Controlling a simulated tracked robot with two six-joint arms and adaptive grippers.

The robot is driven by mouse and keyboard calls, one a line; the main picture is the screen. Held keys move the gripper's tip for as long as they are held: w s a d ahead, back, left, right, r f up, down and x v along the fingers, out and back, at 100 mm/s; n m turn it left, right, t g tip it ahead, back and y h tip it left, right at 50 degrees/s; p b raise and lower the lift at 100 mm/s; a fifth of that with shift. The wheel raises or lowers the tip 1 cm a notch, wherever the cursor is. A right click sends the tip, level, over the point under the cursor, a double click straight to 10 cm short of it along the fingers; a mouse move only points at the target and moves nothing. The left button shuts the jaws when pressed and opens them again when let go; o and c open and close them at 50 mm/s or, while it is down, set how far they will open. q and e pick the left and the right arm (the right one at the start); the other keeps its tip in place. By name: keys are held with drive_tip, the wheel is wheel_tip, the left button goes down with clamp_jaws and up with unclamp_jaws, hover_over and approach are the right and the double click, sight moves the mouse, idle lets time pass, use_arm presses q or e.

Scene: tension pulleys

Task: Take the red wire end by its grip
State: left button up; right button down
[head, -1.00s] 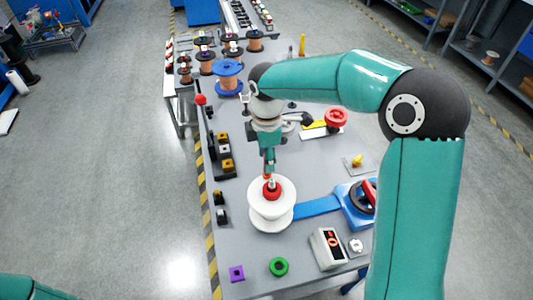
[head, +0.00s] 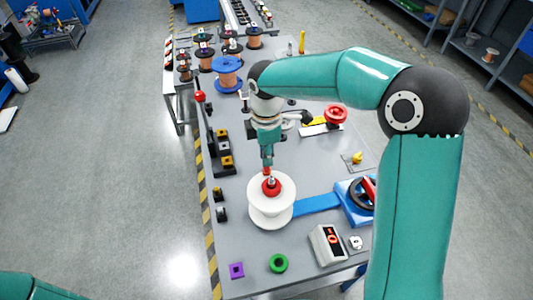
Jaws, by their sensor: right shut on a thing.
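My right gripper (head: 267,164) points down over the white spool (head: 284,192), just above the red cone-shaped piece (head: 271,187) at the spool's centre. It is shut on a small red piece, which looks like the grip of the red wire end (head: 267,171). The fingers are narrow and small here, so the exact hold is hard to see. I cannot tell whether the held piece touches the cone. The wire itself cannot be made out. My left gripper is out of view; only part of my left arm shows at the bottom left.
A blue strap (head: 317,203) runs from the spool to a blue unit (head: 352,212) on the right. A blue spool (head: 227,73) stands behind.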

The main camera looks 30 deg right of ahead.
drive_tip(key=shift+r, duration=0.15)
idle(0.5)
drive_tip(key=shift+r+p, duration=0.45)
drive_tip(key=shift+p, duration=0.15)
drive_tip(key=shift+r, duration=0.2)
drive_tip(key=shift+r+p, duration=0.5)
drive_tip(key=shift+p, duration=0.1)
drive_tip(key=shift+r, duration=0.2)
drive_tip(key=shift+r+p, duration=0.5)
drive_tip(key=shift+p, duration=0.15)
idle(0.4)
